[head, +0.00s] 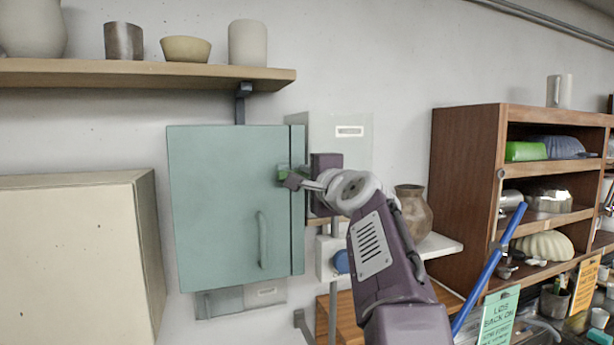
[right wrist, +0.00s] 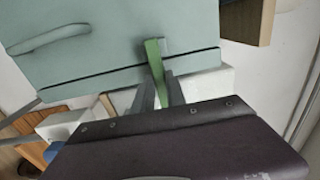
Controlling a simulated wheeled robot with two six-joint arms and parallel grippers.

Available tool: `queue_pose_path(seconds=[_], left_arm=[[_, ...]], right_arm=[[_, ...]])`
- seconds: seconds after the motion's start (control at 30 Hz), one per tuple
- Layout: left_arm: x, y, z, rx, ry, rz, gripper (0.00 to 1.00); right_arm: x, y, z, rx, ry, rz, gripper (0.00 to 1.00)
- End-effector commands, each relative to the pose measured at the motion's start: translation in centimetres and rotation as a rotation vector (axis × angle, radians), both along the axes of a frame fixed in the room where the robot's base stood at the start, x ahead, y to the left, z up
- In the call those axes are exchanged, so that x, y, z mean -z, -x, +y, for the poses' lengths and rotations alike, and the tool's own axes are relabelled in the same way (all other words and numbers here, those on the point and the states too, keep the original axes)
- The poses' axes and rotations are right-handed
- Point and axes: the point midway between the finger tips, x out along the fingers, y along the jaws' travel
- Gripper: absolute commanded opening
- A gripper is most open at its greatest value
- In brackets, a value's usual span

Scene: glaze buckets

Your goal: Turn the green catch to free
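The green catch (head: 283,173) is on the right edge of the pale teal cabinet door (head: 220,200), near mid-height of its upper half. The door looks closed, with a curved handle (head: 263,240) lower down. My right gripper (head: 291,180) is at the catch, partly hiding it in the head view. In the right wrist view, the catch (right wrist: 154,62) is a slim green bar lying between my two fingers (right wrist: 160,88), which look pressed against both its sides. My left gripper is not in view.
A shelf (head: 150,73) with pots hangs above the cabinet. A beige box (head: 70,250) stands at left. A vase (head: 413,212) stands on a white ledge right of my arm. A brown shelf unit (head: 468,180) and a blue bar (head: 490,270) are further right.

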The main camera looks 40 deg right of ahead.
Motion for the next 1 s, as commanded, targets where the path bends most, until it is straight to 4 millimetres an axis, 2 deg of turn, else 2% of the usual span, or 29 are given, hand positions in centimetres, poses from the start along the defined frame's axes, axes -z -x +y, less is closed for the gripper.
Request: queue_pose_path(seconds=[0.37, 1.0], left_arm=[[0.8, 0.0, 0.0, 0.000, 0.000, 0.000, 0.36], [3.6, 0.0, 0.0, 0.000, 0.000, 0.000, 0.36]], right_arm=[[0.1, 0.0, 0.0, -0.001, 0.098, 0.030, 0.00], [0.1, 0.0, 0.0, 0.000, 0.654, 0.205, 0.00]])
